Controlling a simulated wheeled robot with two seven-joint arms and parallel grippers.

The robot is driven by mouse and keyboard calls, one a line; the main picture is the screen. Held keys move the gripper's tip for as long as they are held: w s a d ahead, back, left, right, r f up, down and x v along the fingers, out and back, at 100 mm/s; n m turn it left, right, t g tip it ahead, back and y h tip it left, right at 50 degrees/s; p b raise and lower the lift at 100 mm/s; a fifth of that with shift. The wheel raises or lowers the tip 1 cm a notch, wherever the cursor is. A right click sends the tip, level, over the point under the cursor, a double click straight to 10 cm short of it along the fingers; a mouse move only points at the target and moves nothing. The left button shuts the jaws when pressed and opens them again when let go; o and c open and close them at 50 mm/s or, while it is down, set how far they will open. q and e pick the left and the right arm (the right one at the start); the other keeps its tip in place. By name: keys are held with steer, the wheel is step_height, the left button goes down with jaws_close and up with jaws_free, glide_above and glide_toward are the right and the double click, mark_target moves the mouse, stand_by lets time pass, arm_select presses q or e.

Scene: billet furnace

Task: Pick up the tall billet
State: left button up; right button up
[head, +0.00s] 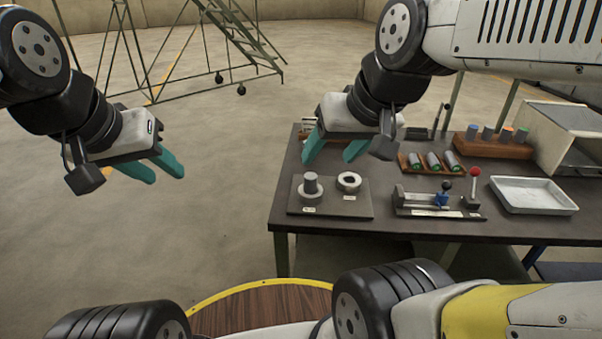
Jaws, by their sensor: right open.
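Several short upright cylinders with coloured tops stand in a brown block (492,147) at the back right of the dark table. Three grey cylinders with green ends (433,161) lie side by side in a brown rack (413,168). I cannot tell which piece is the tall billet. My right gripper (329,160) is open and empty, over the table's left part, left of the rack. Its teal fingers point down. My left gripper (166,178) hangs over the floor, left of the table, its teal fingers apart and empty.
A dark plate (331,208) near the table's left edge bears a grey stepped post (311,187) and a ring (349,182).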

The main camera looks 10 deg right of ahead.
stand_by(0.4)
steer(key=m+g+h, duration=0.2)
steer(key=m+g, duration=0.4)
steer(key=m, duration=0.2)
glide_above(310, 175)
steer(key=f, duration=1.6)
steer(key=shift+s+d+f, duration=0.1)
steer(key=shift+s, duration=0.15)
step_height(310, 175, down, 8)
steer(key=shift+w+r, duration=0.1)
steer(key=shift+w, duration=0.05)
jaws_close()
